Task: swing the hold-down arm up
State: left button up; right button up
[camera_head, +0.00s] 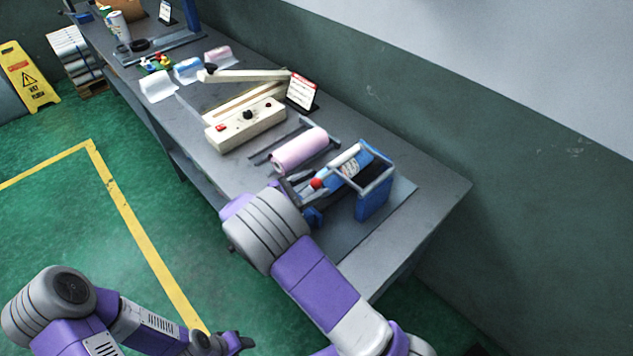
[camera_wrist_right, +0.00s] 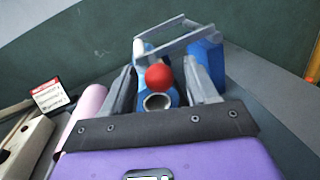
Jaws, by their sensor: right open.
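The hold-down arm is a grey bar frame (camera_head: 367,178) with a red ball knob (camera_head: 316,183), on a blue stand (camera_head: 375,198) at the near end of the bench. The arm appears lowered over a blue-and-white roll (camera_head: 346,165). My right gripper (camera_head: 303,190) is at the knob. In the right wrist view, the red knob (camera_wrist_right: 158,77) shows between the open fingers of that gripper (camera_wrist_right: 161,88), with a gap on each side. The roll's hollow end (camera_wrist_right: 157,101) is below the knob. My left gripper (camera_head: 236,343) is low at the bottom edge, away from the bench; its jaws are unclear.
A pink roll (camera_head: 300,149) lies in a cradle just left of the stand. A cream sealer (camera_head: 245,125) with a raised lever and a small sign (camera_head: 302,91) stand further along the bench (camera_head: 430,190). A wall runs behind; the green floor in front is open.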

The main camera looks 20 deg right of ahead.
jog(key=shift+w+d, duration=0.1)
jog(key=shift+d, duration=0.6)
grip_shut()
